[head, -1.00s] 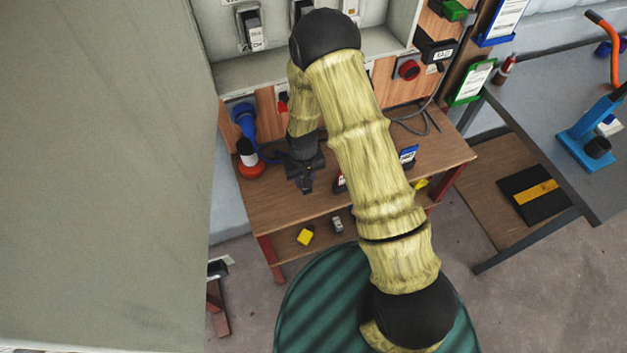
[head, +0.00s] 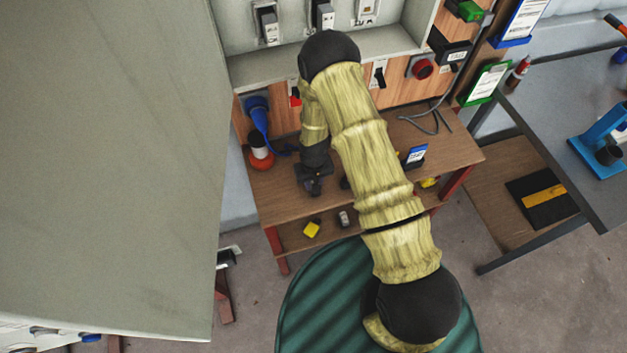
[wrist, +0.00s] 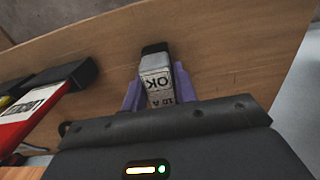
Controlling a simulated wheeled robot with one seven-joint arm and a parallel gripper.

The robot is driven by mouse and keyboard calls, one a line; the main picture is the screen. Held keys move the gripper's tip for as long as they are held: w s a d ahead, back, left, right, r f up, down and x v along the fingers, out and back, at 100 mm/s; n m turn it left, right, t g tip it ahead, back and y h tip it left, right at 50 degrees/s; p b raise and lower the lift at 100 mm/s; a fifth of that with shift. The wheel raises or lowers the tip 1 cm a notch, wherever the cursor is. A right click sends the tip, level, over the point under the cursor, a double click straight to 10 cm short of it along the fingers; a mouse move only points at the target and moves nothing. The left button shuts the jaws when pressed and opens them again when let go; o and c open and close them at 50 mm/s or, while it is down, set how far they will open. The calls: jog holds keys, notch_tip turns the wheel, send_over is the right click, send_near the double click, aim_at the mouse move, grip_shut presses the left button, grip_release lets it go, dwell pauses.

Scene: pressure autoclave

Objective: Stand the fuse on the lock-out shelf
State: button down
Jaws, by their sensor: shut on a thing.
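In the head view my gripper (head: 314,188) is over the left front part of the wooden bench top (head: 278,200); the fuse cannot be made out there. I cannot tell whether the fuse touches the wood.
A red tag in a black holder (wrist: 72,75) stands left of the fuse in the wrist view. A blue card holder (head: 414,156) stands to the right. A yellow block (head: 312,229) lies on the lower shelf.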

jog(key=shift+s, duration=0.1)
jog(key=shift+f, duration=0.15)
jog(key=c, duration=1.1)
grip_release()
notch_tip(320, 180, up, 12)
jog(key=b, duration=0.3)
jog(key=shift+r, duration=0.2)
